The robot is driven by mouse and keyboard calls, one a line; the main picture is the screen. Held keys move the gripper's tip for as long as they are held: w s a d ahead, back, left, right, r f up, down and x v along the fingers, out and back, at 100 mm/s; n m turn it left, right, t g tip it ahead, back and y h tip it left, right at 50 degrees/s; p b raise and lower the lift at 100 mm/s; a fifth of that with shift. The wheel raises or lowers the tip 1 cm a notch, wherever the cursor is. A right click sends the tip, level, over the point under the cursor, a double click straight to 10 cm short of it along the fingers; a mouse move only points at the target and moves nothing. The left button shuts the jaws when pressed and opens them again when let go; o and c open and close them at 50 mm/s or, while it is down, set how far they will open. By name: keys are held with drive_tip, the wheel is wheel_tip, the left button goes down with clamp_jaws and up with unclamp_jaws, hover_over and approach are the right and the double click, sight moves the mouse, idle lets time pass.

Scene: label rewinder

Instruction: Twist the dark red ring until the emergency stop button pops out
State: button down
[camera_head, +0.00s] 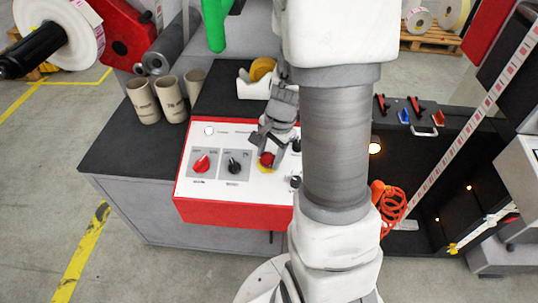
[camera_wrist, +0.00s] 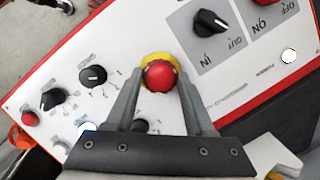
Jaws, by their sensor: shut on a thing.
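The emergency stop button (camera_wrist: 160,76) is a round red head on a yellow base, on the white face of a red-edged control panel. A dark red ring cannot be told apart from the red head in these views. In the head view the button (camera_head: 267,159) shows beside my fingers, over its yellow base (camera_head: 264,168). My gripper (camera_wrist: 159,80) is shut on the button, with one finger on each side of the red head. In the head view my gripper (camera_head: 268,150) reaches down to the panel from above.
The control panel (camera_head: 215,180) also carries a red knob (camera_head: 201,164) and a black knob (camera_head: 234,163) left of the button. More black knobs (camera_wrist: 93,75) lie on its other side. Cardboard tubes (camera_head: 170,98) stand behind the panel at left. Orange coiled hose (camera_head: 391,203) hangs at right.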

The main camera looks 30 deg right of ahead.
drive_tip(key=shift+m, duration=0.3)
drive_tip(key=shift+c, duration=1.3)
unclamp_jaws()
wheel_tip(320, 180, up, 17)
drive_tip(key=s+d+p, duration=0.2)
drive_tip(key=p, duration=0.2)
drive_tip(key=shift+s, duration=0.35)
